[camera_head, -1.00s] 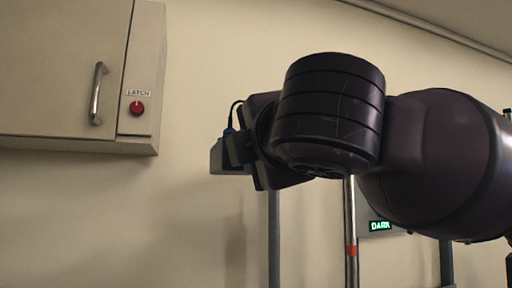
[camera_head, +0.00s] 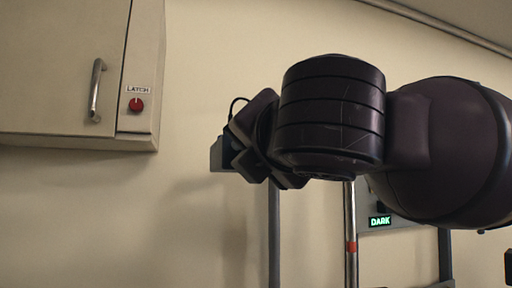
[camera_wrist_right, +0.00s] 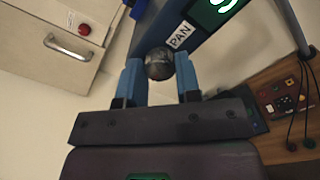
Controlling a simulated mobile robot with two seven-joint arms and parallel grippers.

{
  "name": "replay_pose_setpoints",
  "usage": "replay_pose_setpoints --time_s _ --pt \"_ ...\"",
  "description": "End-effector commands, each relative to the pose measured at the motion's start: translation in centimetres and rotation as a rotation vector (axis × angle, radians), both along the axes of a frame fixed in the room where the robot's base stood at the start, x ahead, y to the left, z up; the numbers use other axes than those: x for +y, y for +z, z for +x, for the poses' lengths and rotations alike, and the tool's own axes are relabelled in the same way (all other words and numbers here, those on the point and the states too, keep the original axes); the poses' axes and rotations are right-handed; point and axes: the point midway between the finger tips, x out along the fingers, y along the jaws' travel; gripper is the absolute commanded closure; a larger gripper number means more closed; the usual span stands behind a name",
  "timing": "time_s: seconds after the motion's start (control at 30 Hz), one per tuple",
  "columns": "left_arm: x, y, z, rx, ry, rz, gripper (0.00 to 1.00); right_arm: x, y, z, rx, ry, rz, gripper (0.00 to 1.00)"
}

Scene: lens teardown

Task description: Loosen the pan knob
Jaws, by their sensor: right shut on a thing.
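The pan knob (camera_wrist_right: 158,62) is a dark round knob beside a white PAN label (camera_wrist_right: 180,36) in the right wrist view. My right gripper (camera_wrist_right: 159,72) has its two blue fingers on either side of the knob and is shut on it. In the head view my right arm's dark wrist blocks the sight of the knob and of the fingertips. My left gripper is in neither view.
A wall cabinet (camera_head: 55,65) with a metal handle (camera_head: 96,90) and a red LATCH knob (camera_head: 136,105) is at the left. A green DARK display (camera_head: 380,221) and upright posts stand below my arm. A wooden bench (camera_wrist_right: 285,110) with controls shows in the wrist view.

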Motion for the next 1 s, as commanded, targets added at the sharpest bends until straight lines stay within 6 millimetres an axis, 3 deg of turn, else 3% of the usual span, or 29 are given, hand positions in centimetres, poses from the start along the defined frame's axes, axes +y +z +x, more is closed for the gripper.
replay_pose_setpoints --time_s 0.33,0.37,0.53,0.83,1.0 --pt "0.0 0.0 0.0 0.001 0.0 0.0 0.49 0.1 -0.2 0.0 0.002 0.001 -0.007 0.92" --pt "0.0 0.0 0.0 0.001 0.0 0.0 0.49 0.1 -0.2 0.0 0.003 0.002 -0.007 0.67" --pt "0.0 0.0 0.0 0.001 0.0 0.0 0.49 0.0 -0.1 0.0 0.001 0.001 -0.006 0.43" --pt "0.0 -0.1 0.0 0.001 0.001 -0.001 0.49 0.0 -0.1 -0.2 0.0 0.001 -0.003 0.43" --pt "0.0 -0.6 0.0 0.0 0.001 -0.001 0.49 -0.5 -0.1 -1.7 -0.002 0.002 -0.004 0.43"
